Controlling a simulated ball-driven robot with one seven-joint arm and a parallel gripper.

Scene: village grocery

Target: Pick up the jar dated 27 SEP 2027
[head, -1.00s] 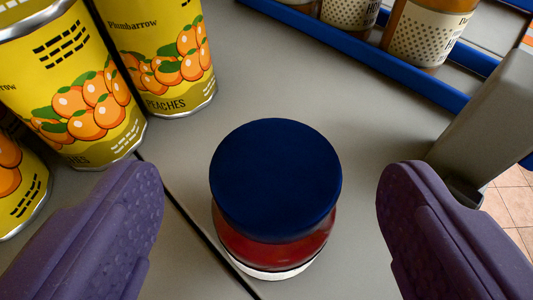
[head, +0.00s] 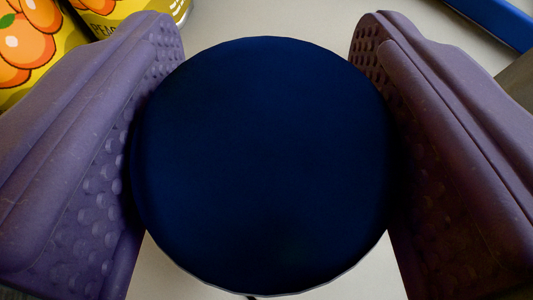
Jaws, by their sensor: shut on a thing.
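A jar with a dark blue lid (head: 265,165) fills the middle of the head view, seen from straight above. The lid hides the jar's body and label, so no date can be read. My gripper (head: 265,150) has one purple padded finger on each side of the jar, and both fingers are closed against it. I cannot tell whether the jar is lifted off the grey shelf.
Yellow peach cans (head: 35,45) stand close by at the upper left. A blue edge (head: 497,22) runs across the upper right. Bare grey shelf (head: 300,18) shows behind the jar.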

